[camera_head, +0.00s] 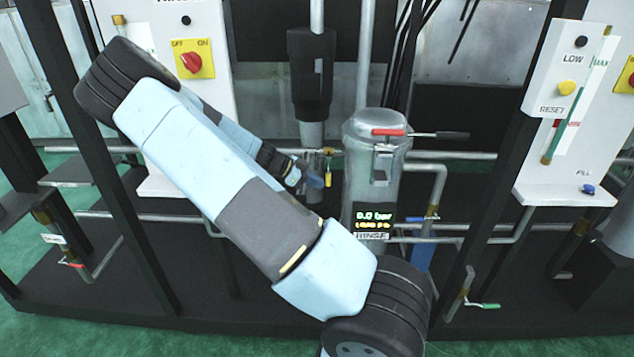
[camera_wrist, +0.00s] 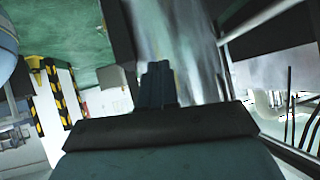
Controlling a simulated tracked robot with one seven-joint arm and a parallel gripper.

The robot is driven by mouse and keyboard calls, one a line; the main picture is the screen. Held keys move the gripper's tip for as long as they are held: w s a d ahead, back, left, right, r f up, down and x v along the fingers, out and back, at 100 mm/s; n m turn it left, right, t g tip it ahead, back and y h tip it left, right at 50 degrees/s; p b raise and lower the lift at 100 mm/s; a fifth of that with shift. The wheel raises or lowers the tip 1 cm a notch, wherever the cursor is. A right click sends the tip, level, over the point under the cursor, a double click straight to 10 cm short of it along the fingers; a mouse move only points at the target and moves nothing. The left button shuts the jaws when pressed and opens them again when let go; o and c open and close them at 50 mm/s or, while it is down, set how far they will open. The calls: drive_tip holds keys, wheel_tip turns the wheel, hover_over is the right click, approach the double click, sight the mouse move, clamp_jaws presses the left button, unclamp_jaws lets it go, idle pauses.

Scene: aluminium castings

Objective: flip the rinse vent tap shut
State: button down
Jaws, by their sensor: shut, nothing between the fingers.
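The rinse vessel (camera_head: 362,180) is a grey canister with a lit display and a RINSE label. A small tap with a yellow handle (camera_head: 328,179) stands just left of it, its handle hanging down. No label shows that this is the vent tap. My gripper (camera_head: 314,184) is shut and empty, its tip close to the left of the yellow handle; I cannot tell whether they touch. In the wrist view my gripper's fingers (camera_wrist: 157,82) are together, and no tap can be made out. A red handle (camera_head: 388,132) lies across the vessel's lid.
A blue-handled tap (camera_head: 424,218) sits on the pipe right of the vessel. A green-handled tap (camera_head: 484,305) is low at right. Dark frame posts (camera_head: 497,150) and grey pipes crowd both sides. A panel with a red OFF/ON switch (camera_head: 191,62) stands behind my arm.

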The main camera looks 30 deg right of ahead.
drive_tip(key=shift+s+d, duration=0.35)
drive_tip(key=shift+d, duration=0.05)
drive_tip(key=s+a+r, duration=0.2)
drive_tip(key=s+r, duration=0.4)
drive_tip(key=s+a+r, duration=0.2)
drive_tip(key=s+r, duration=0.4)
drive_tip(key=r, duration=0.1)
drive_tip(key=shift+s+a, duration=0.35)
idle(0.4)
